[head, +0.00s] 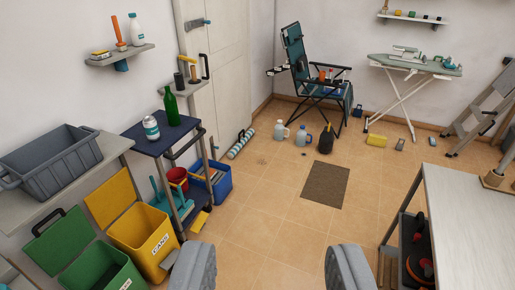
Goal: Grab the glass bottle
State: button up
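A green glass bottle (171,107) stands upright on the dark top of a small cart (160,143) at the left. A white jar or bottle with a label (151,128) stands just left of it on the same top. My gripper (267,270) shows at the bottom of the head view as two grey padded fingers set wide apart. It is open, with only tiled floor between the fingers. It is apart from the bottle, which is farther off, up and to the left in the picture.
Yellow (146,243) and green (103,275) bins stand below the cart, left of my gripper. A grey crate (50,160) sits on a surface at far left. A white-topped table (468,215) stands at right. The middle floor is mostly clear, with a brown mat (325,185).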

aim_at(171, 105)
jog(key=z, duration=0.2)
jog(key=i, duration=1.35)
jog(key=u, duration=0.35)
jog(key=i, duration=1.35)
jog(key=u, duration=0.95)
jog(key=i, duration=0.8)
jog(key=u, duration=0.5)
